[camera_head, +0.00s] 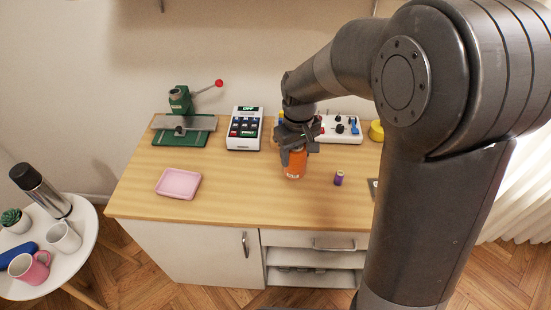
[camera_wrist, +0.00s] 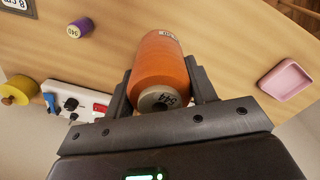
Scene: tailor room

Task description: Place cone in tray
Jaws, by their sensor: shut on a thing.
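The cone is an orange thread cone (camera_head: 294,165). In the wrist view the orange cone (camera_wrist: 160,65) lies between the two fingers of my gripper (camera_wrist: 162,90), with its pale core end facing the camera. My gripper (camera_head: 296,150) is shut on it over the middle of the table. I cannot tell for sure if the cone touches the table top. The tray is a shallow pink square tray (camera_head: 178,183) on the left part of the table, apart from the gripper. It shows empty, and it also appears at the right in the wrist view (camera_wrist: 287,79).
A small purple spool (camera_head: 338,178) stands right of the cone. A calculator-like device (camera_head: 244,129), a green press (camera_head: 182,125), a white switch box (camera_head: 343,129) and a yellow spool (camera_head: 377,131) line the table's back. The wooden table top (camera_head: 235,185) is clear between tray and cone.

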